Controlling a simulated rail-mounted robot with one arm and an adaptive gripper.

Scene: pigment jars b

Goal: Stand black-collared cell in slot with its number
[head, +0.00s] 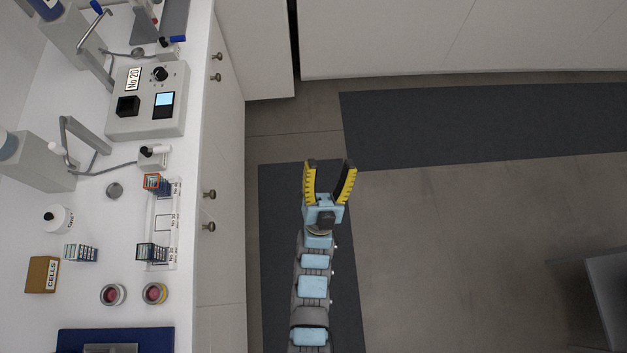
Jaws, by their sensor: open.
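A small cell with a dark, black-looking collar (147,253) is at the near end of a white slot strip (162,207) on the bench. A cell with an orange-red collar (153,182) is at the strip's far end. A third cell, with a pale or greenish collar (80,253), is left of the strip on the bare bench. The strip's middle outline looks empty. Its printed labels are mostly too small to read; one seems to read No 20. My gripper (329,179) is open and empty, over the floor right of the bench, apart from all cells.
A grey instrument (150,122) with a No 20 card (133,78) stands behind the strip. A brown CELLS box (42,275), a GREY-labelled white jar (58,219), two small open pots (113,295) (155,293) and a blue tray (75,341) are on the bench. The floor is clear around my gripper.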

